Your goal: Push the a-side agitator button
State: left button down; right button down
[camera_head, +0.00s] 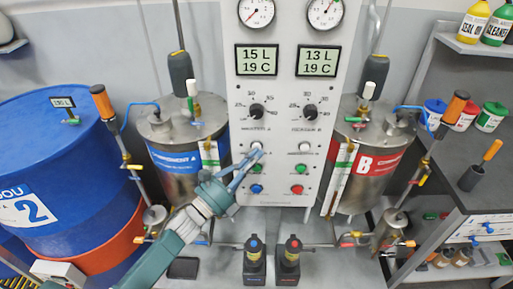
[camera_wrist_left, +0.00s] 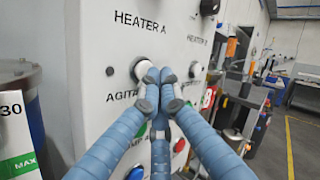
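The control panel (camera_head: 280,120) stands in the middle of the head view. The a-side agitator button (camera_head: 257,146) is the round white one in its left column, below the heater A knob (camera_head: 256,111). In the left wrist view the button (camera_wrist_left: 141,67) sits above a partly covered "AGITA" label. My left gripper (camera_head: 254,155) reaches in from the lower left, its blue-grey fingers drawn together and empty. In the left wrist view the fingertips (camera_wrist_left: 164,76) overlap the button's lower right edge; I cannot tell whether they touch it. My right gripper is out of view.
Green (camera_head: 257,168) and blue (camera_head: 256,188) buttons sit just below, close to my fingers. A second white button (camera_head: 304,147) is to the right. Metal tanks A (camera_head: 183,131) and B (camera_head: 375,137) flank the panel. A blue drum (camera_head: 60,140) stands at left.

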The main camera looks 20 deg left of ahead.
pick_arm(q)
jog(key=shift+w, duration=0.1)
dwell(0.6)
jog(key=shift+w+a+b, duration=0.1)
jog(key=shift+w+b, duration=0.25)
jog(key=shift+b, duration=0.05)
jog(key=shift+s, duration=0.5)
jog(key=s, duration=0.2)
jog(key=s+d, duration=0.1)
jog(key=s+d+p, duration=0.1)
jog(key=s, duration=0.1)
jog(key=shift+s, duration=0.3)
jog(key=shift+a, duration=0.1)
dwell(0.3)
